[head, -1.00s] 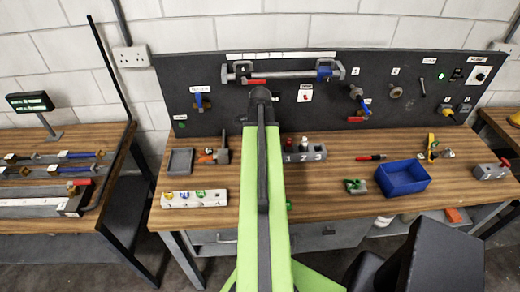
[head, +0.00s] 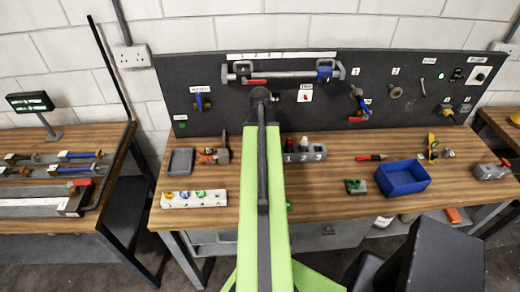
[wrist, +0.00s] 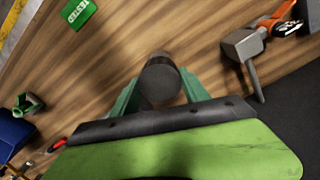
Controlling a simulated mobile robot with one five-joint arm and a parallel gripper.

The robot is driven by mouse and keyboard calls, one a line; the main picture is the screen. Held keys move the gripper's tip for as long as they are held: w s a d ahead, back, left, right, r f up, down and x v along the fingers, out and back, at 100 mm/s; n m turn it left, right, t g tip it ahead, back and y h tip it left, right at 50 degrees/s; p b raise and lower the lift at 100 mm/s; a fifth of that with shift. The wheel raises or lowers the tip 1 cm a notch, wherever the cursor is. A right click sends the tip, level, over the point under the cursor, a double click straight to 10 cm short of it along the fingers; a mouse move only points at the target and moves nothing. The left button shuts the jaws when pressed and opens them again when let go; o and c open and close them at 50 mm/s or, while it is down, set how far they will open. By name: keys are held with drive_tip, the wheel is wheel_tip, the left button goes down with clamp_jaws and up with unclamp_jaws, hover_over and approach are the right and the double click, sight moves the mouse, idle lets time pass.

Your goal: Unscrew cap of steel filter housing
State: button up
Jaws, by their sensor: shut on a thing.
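In the wrist view, a dark grey round cylinder (wrist: 160,78) with a flat end sits between the two green fingers of my gripper (wrist: 159,84). It looks like the cap of the steel filter housing. My gripper is shut on it, with one finger on each side. The part below the cylinder is hidden, and whether its thread is engaged cannot be seen. In the head view my green arm covers the middle of the bench, and both the gripper and the housing are hidden behind it.
The wooden bench (head: 330,205) carries a blue bin (head: 403,178), a numbered grey block (head: 305,152), a grey tray (head: 181,161) and a white rack (head: 194,199). A hammer-like tool (wrist: 246,50) and a green TESTED plate (wrist: 79,12) show near my gripper. A dark panel (head: 320,100) stands behind.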

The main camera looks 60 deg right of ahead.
drive_tip(key=shift+s, duration=0.1)
drive_tip(key=n, duration=0.4)
drive_tip(key=shift+n, duration=0.3)
drive_tip(key=n, duration=0.4)
drive_tip(key=shift+n, duration=0.3)
drive_tip(key=shift+c, duration=0.2)
drive_tip(key=n, duration=0.4)
drive_tip(key=shift+n, duration=0.3)
